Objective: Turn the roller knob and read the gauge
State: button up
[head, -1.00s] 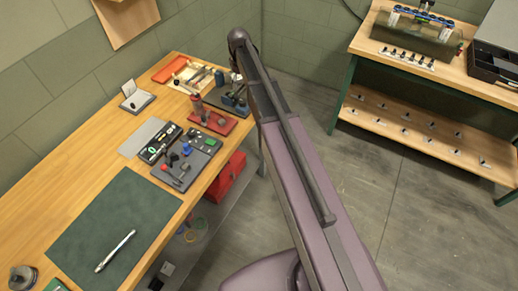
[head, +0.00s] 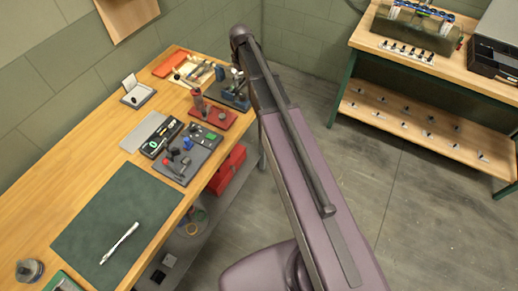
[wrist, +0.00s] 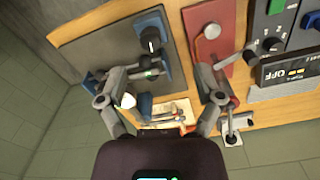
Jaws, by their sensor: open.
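In the wrist view a black knob (wrist: 150,40) stands on a blue block on a dark grey plate (wrist: 95,50); it may be the roller knob. A small lit green spot (wrist: 149,74) shows just below it; I cannot tell if it is the gauge. In the head view the dark plate with blue blocks (head: 237,88) sits at the bench's far right edge, partly behind my arm. My gripper (wrist: 188,70) is open, with its fingers wide apart and nothing between them. One finger overlaps the dark plate in the picture; contact cannot be told. The head view hides my gripper.
A red plate with a round knob (wrist: 211,32) lies beside the dark plate. A panel with an OFF display (wrist: 290,70) is further right. In the head view, a green mat with a pen (head: 95,220) covers the near bench. Open floor (head: 330,170) separates the second table (head: 430,70).

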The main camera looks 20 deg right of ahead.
jog(key=s+f+m+b, duration=0.3)
jog(key=s+f+b, duration=0.4)
jog(key=s, duration=0.4)
jog(key=s+f+m+b, duration=0.2)
jog(key=s+f+b, duration=0.4)
jog(key=s, duration=0.5)
jog(key=shift+s+a+f+m+b, duration=0.15)
jog(key=shift+s+f+m+b, duration=0.25)
jog(key=shift+f, duration=0.25)
dwell(1.6)
